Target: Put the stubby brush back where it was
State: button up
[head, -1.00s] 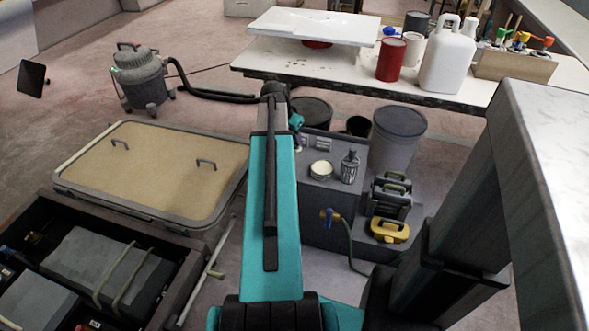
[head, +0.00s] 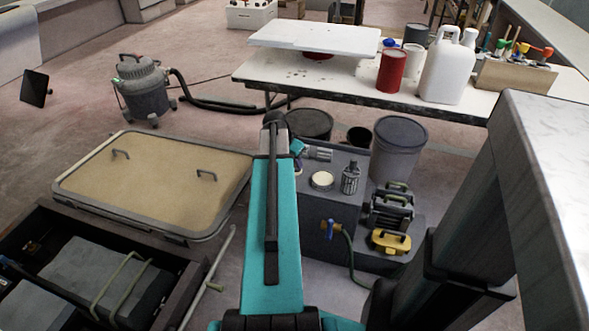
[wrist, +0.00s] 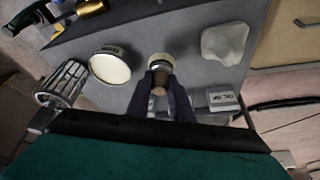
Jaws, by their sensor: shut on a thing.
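In the wrist view my gripper (wrist: 164,97) is shut on the stubby brush (wrist: 160,62). A brown rounded part shows between the dark fingers, with a pale round end beyond them. The brush is over the grey box top, between a pale round tin and a white lumpy piece; I cannot tell whether it touches the surface. In the head view my arm hides most of the gripper and the brush, at the left edge of the grey box (head: 330,215).
On the box stand the pale-topped tin (head: 322,180) and a dark ribbed canister (head: 350,178). The wrist view shows the white piece (wrist: 225,43) and a small marked block (wrist: 222,100) on the right. A yellow-based item (head: 389,241) stands beside the box. A bench (head: 350,85) is behind.

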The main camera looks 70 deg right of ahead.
aim_at(295, 166)
jog(key=shift+f, duration=1.85)
jog(key=shift+f+b, duration=0.1)
jog(key=shift+b, duration=0.2)
jog(key=o, duration=0.9)
jog(key=p+v, duration=0.1)
jog(key=v, duration=1.1)
jog(key=shift+w+p, duration=0.1)
jog(key=shift+p, duration=0.25)
